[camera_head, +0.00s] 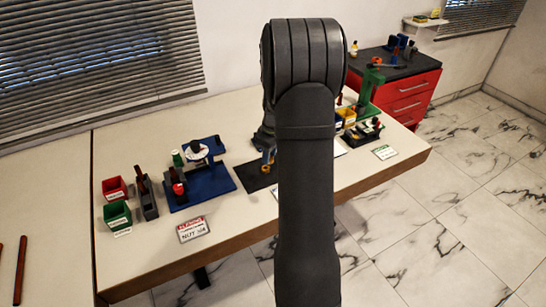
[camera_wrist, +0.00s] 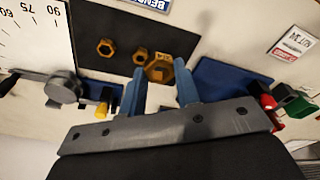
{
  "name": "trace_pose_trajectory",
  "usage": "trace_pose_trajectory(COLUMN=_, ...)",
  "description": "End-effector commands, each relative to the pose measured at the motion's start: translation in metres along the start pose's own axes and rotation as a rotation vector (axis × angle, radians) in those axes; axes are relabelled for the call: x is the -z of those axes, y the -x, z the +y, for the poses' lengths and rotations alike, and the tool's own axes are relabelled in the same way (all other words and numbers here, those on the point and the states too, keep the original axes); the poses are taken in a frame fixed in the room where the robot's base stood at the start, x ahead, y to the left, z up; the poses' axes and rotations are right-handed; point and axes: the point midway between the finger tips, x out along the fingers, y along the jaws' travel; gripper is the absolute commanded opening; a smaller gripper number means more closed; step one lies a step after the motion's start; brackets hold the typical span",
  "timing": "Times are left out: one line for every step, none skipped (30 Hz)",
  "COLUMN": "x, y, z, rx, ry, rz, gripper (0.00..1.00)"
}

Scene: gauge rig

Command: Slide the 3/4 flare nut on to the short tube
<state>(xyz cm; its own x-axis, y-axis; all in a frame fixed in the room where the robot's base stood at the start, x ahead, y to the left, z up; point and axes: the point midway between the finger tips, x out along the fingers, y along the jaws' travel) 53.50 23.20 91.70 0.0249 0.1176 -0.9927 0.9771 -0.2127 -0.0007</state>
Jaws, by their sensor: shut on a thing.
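A large brass hex nut (camera_wrist: 159,68) sits between the blue fingertips of my gripper (camera_wrist: 161,75) in the wrist view. The gripper is shut on it, and a marking on its face is too small to read. In the head view the blue fingertips (camera_head: 267,156) show just left of my arm, over the black mat (camera_head: 257,182). Two smaller brass nuts, one at left (camera_wrist: 105,47) and one nearer the held nut (camera_wrist: 140,56), lie on the mat. I cannot make out the short tube in either view; my arm hides part of the bench.
A blue fixture (camera_head: 215,183), a red bin (camera_head: 114,188) and a green bin (camera_head: 117,214) stand left on the bench. A white angle scale (camera_wrist: 35,40) with a grey round part (camera_wrist: 63,87) is left in the wrist view. The bench front is mostly clear.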

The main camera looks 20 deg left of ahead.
Motion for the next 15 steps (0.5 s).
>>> trace_pose_trajectory(x=0.019, y=0.001, z=-0.010, rx=-0.001, ry=0.002, rz=0.001, gripper=0.07)
trace_pose_trajectory(x=0.030, y=0.002, z=-0.015, rx=-0.002, ry=-0.003, rz=0.002, gripper=0.07)
trace_pose_trajectory(x=0.046, y=0.003, z=-0.024, rx=-0.003, ry=-0.010, rz=0.002, gripper=0.07)
trace_pose_trajectory(x=0.058, y=0.004, z=-0.032, rx=-0.004, ry=-0.017, rz=0.002, gripper=0.07)
trace_pose_trajectory(x=0.069, y=0.005, z=-0.039, rx=-0.005, ry=-0.024, rz=0.003, gripper=0.07)
trace_pose_trajectory(x=0.084, y=0.006, z=-0.049, rx=-0.006, ry=-0.034, rz=0.003, gripper=0.07)
trace_pose_trajectory(x=0.095, y=0.007, z=-0.057, rx=-0.007, ry=-0.041, rz=0.003, gripper=0.07)
trace_pose_trajectory(x=0.104, y=0.008, z=-0.064, rx=-0.007, ry=-0.047, rz=0.002, gripper=0.07)
trace_pose_trajectory(x=0.117, y=0.009, z=-0.074, rx=-0.009, ry=-0.054, rz=0.002, gripper=0.07)
trace_pose_trajectory(x=0.126, y=0.010, z=-0.081, rx=-0.010, ry=-0.061, rz=0.003, gripper=0.07)
trace_pose_trajectory(x=0.134, y=0.011, z=-0.088, rx=-0.010, ry=-0.068, rz=0.003, gripper=0.07)
trace_pose_trajectory(x=0.144, y=0.012, z=-0.098, rx=-0.011, ry=-0.075, rz=0.003, gripper=0.07)
trace_pose_trajectory(x=0.151, y=0.013, z=-0.105, rx=-0.011, ry=-0.081, rz=0.003, gripper=0.07)
trace_pose_trajectory(x=0.159, y=0.014, z=-0.112, rx=-0.012, ry=-0.086, rz=0.003, gripper=0.07)
trace_pose_trajectory(x=0.168, y=0.015, z=-0.122, rx=-0.012, ry=-0.092, rz=0.003, gripper=0.07)
